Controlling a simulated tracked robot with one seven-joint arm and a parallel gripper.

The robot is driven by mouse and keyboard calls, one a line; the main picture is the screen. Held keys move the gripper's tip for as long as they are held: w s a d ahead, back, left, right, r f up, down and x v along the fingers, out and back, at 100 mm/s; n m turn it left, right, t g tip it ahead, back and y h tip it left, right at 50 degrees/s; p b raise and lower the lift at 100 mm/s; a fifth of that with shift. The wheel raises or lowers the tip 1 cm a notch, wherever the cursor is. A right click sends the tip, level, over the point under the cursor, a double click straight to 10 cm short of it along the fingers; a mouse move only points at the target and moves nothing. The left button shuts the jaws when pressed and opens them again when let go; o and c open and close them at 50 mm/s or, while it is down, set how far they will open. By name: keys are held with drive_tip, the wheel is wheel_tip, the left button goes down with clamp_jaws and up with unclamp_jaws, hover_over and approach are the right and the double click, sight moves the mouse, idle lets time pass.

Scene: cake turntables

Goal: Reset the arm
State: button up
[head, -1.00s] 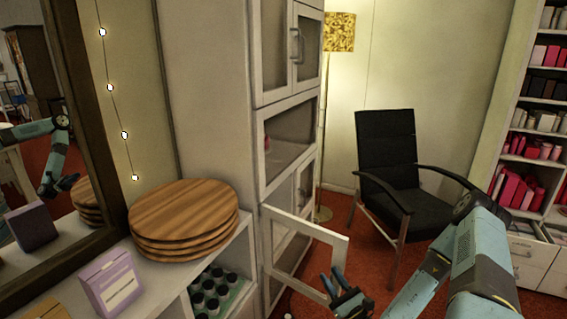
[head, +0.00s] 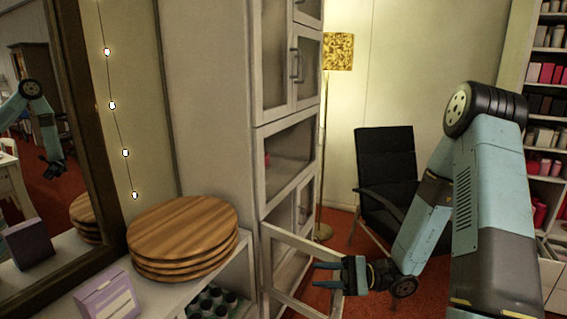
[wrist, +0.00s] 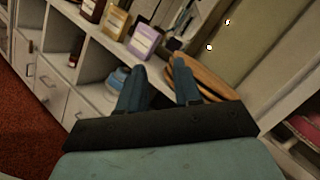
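My gripper (head: 330,274) is at the lower middle of the head view, in front of the open lower door (head: 290,255) of the tall white cabinet. Its two blue fingers point left and stand apart with nothing between them. In the wrist view the fingers (wrist: 160,85) are also spread and empty. My arm rises on the right side of the head view with its elbow bent high. I cannot tell whether the gripper touches the door frame.
A stack of round wooden boards (head: 182,232) and a purple box (head: 108,297) sit on the white shelf unit at left. The tall cabinet (head: 215,110) stands behind. A black armchair (head: 385,160) and a floor lamp (head: 338,52) stand beyond. Bookshelves are at right.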

drive_tip(key=s+d+r+n+t+h, duration=0.2)
drive_tip(key=s+d+r+n+h, duration=0.1)
drive_tip(key=r+h, duration=0.3)
drive_tip(key=s+d+r+n+t+h, duration=0.2)
drive_tip(key=s+d+r+h, duration=0.4)
drive_tip(key=r, duration=0.4)
drive_tip(key=s+d+r+n+t+h, duration=0.3)
drive_tip(key=s+d+r+h, duration=0.1)
drive_tip(key=r+h, duration=0.3)
drive_tip(key=shift+s+d+r+n+t+h, duration=0.2)
drive_tip(key=shift+d+r+n+t+h, duration=0.1)
drive_tip(key=shift+r, duration=0.6)
idle(0.5)
